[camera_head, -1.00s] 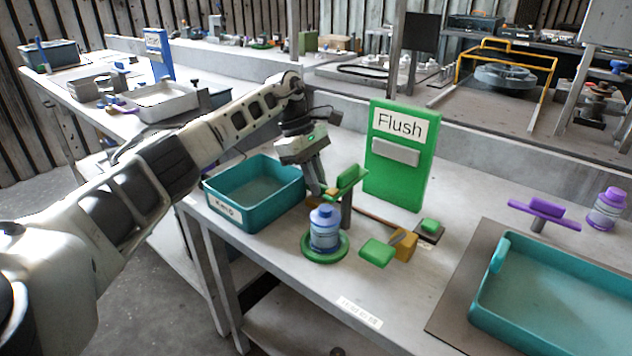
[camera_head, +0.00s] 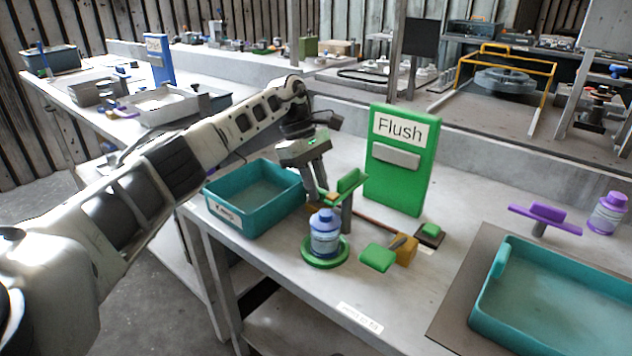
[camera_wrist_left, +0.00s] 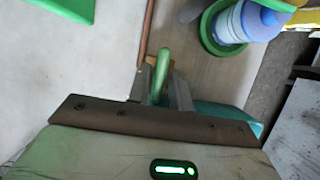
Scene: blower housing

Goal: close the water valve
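I cannot tell whether both fingers touch the lever. In the head view this lever is mostly hidden. At the pipe's right end is a brass block (camera_head: 404,250) with a green paddle (camera_head: 378,258). My right gripper is not in view.
A blue bottle (camera_head: 325,236) stands on a green round base (camera_head: 325,259) close to my gripper. A teal bin (camera_head: 228,218) lies left of it, a green "Flush" panel (camera_head: 402,170) behind right. A larger teal tray (camera_head: 484,292) sits at right. The front table middle is clear.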

